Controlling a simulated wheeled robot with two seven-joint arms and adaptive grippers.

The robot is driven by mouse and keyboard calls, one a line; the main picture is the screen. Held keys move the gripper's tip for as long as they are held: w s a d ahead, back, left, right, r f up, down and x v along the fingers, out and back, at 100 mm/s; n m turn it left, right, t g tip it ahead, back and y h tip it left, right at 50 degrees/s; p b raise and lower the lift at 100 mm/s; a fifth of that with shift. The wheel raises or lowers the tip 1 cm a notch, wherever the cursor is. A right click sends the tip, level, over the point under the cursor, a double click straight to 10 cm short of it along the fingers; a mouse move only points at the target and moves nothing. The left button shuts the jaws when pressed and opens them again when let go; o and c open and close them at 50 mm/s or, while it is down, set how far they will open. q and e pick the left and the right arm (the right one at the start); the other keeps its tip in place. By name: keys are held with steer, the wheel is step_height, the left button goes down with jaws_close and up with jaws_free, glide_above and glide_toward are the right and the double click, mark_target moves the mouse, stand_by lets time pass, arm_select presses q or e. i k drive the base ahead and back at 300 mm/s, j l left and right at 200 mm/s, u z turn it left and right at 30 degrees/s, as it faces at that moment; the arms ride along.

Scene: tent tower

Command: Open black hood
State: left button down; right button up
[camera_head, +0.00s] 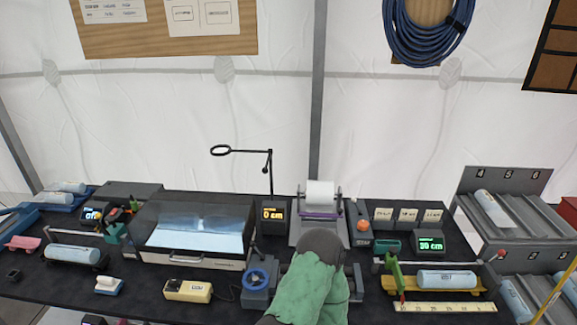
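The black hood (200,211) is the dark, see-through cover on a wide light box at left of centre on the table. A bright pale panel (195,238) shows through it. The light box has a pale front edge (190,259) with a small dark handle (185,257). The hood appears to be down over the box. Neither of my grippers shows clearly. A green-covered form with a dark grey rounded end, which may be part of my arm, stands at the bottom centre, right of the hood. No gripper is seen touching the hood.
A magnifier lamp (270,168) stands behind the hood's right side. A blue round-topped device (257,280) and a yellowish box (188,290) are in front. A green tool (114,233) is close on the left. A paper roll (320,194) stands at centre right.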

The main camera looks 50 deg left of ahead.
mark_target(201, 225)
steer(key=u, duration=1.75)
steer(key=j+u, duration=0.1)
steer(key=u, duration=0.3)
steer(key=j+u, duration=0.15)
steer(key=u, duration=0.25)
